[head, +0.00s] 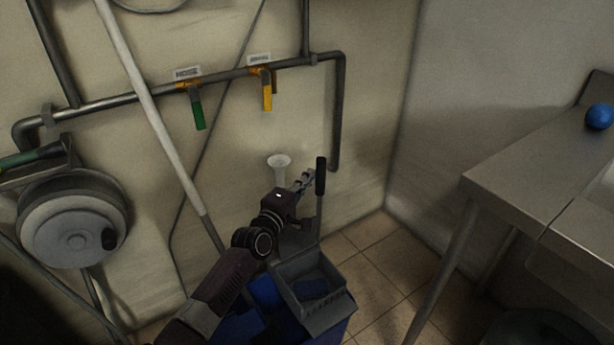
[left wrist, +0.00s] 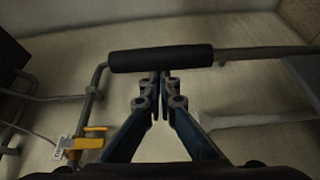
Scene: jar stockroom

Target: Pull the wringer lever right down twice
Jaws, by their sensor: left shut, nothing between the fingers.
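The wringer lever (head: 320,180) stands upright at the back of the grey wringer (head: 331,311) on a blue bucket (head: 345,325). Its black grip (left wrist: 160,59) lies across the left wrist view, with the grey shaft running to the right. My left gripper (head: 311,174) is shut and empty, its fingertips beside the black grip. In the left wrist view the fingertips (left wrist: 160,75) come up to the grip's edge but are not around it; I cannot tell whether they touch. My right gripper is not in view.
A pipe on the wall carries a green handle (head: 198,114) and a yellow handle (head: 267,96). A pale pole (head: 155,115) leans left of my arm. A hose reel (head: 75,225) hangs at left. A steel table (head: 500,170) with a blue ball (head: 599,116) stands at right. Tiled floor between is clear.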

